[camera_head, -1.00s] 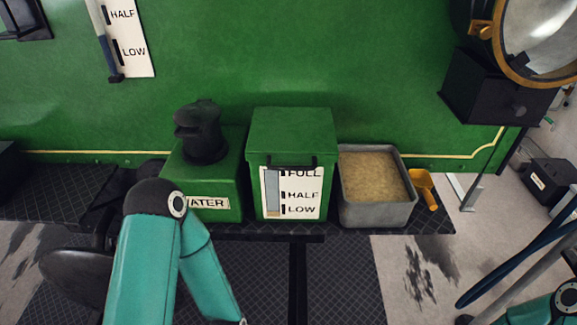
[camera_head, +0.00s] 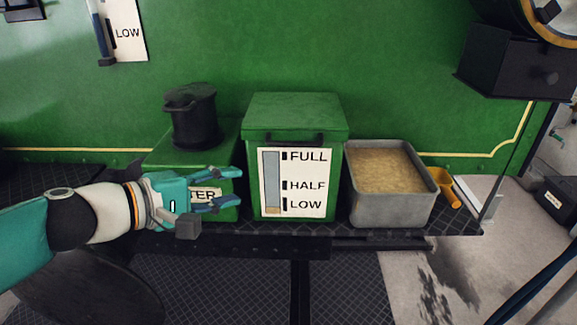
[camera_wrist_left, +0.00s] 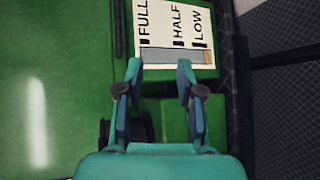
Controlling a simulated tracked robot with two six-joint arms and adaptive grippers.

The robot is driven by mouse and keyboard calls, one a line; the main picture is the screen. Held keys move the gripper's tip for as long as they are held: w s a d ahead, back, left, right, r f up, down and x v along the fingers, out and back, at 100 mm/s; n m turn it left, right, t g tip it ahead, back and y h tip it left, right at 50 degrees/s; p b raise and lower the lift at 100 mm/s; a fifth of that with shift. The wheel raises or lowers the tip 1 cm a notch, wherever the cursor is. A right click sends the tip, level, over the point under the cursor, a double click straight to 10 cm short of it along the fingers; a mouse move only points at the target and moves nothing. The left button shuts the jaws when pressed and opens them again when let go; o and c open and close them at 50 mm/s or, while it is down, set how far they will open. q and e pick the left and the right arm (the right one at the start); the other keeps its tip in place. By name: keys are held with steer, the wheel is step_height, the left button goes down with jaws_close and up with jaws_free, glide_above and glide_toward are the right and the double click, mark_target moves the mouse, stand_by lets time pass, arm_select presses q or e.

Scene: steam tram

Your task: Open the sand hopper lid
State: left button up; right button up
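The sand hopper is a green box with a FULL/HALF/LOW gauge plate (camera_head: 293,183) on its front, in the middle of the head view. Its green lid (camera_head: 294,113) is down, with a dark handle bar (camera_head: 291,138) along the front edge. My left gripper (camera_head: 238,187) is open and empty, in front of the water box and left of the hopper, fingers pointing toward it. In the left wrist view the open fingers (camera_wrist_left: 160,78) frame the lower part of the gauge plate (camera_wrist_left: 175,32), apart from it. My right gripper is not seen.
Left of the hopper stands the green water box (camera_head: 150,155) with a black cap (camera_head: 193,115). At the right are a grey bin of sand (camera_head: 391,200) and a yellow scoop (camera_head: 445,188). All stand on a dark ledge against the green wall (camera_head: 280,45).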

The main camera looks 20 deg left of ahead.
arm_select(q)
step_height(320, 180, up, 5)
steer(key=s+t+h, duration=0.1)
steer(key=s, duration=0.1)
glide_toward(296, 142)
steer(key=x, duration=0.6)
steer(key=b+x, duration=0.1)
steer(key=x, duration=0.3)
steer(key=shift+f, duration=0.3)
steer(key=shift+f, duration=0.1)
jaws_close()
